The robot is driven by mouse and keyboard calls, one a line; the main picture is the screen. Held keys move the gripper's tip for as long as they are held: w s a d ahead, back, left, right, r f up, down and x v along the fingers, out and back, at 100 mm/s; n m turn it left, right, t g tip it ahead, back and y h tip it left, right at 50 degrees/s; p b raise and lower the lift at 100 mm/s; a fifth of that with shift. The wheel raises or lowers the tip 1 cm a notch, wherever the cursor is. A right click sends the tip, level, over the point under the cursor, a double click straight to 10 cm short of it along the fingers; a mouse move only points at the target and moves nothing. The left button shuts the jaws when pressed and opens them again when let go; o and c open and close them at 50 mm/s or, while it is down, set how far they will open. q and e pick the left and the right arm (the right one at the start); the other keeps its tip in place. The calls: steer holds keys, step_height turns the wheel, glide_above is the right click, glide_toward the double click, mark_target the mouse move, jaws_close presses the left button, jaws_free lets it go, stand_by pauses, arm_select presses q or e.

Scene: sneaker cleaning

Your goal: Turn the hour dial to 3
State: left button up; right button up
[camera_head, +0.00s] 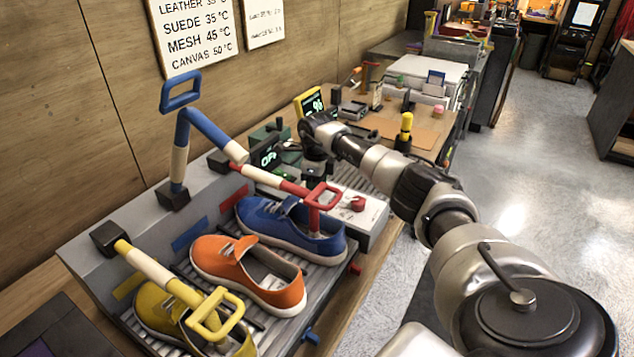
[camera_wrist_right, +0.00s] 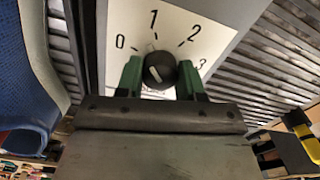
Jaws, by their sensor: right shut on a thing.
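The hour dial (camera_wrist_right: 160,66) is a round black knob with a short white mark, on a white plate (camera_wrist_right: 209,25) printed 0, 1, 2 and 3 in the right wrist view. The white mark shows on the knob's lower left face; I cannot tell which number it is set to. My right gripper (camera_wrist_right: 159,74) has its green fingers on both sides of the knob and is shut on it. My left gripper is not in view.
A blue sneaker (camera_head: 290,228), an orange sneaker (camera_head: 245,272) and a yellow sneaker (camera_head: 160,308) lie on the ribbed rack left of my right arm. Coloured handled arms stand over them. A red knob (camera_head: 357,203) is close to the gripper.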

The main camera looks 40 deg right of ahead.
steer(key=m+p, duration=0.1)
steer(key=m, duration=0.5)
steer(key=shift+r+m+p, duration=0.15)
steer(key=shift+m+p, duration=0.15)
steer(key=shift+p, duration=0.05)
steer(key=m+p, duration=0.2)
steer(key=m, duration=0.3)
steer(key=m+p, duration=0.2)
steer(key=m, duration=0.4)
steer(key=shift+r+m+p, duration=0.1)
steer(key=shift+m+p, duration=0.25)
steer(key=shift+m, duration=0.05)
steer(key=m+p, duration=0.2)
steer(key=m, duration=0.3)
steer(key=o, duration=0.9)
steer(key=shift+f, duration=0.2)
steer(key=shift+r, duration=0.1)
step_height(320, 180, up, 11)
steer(key=shift+f+b, duration=0.15)
steer(key=shift+b, duration=0.3)
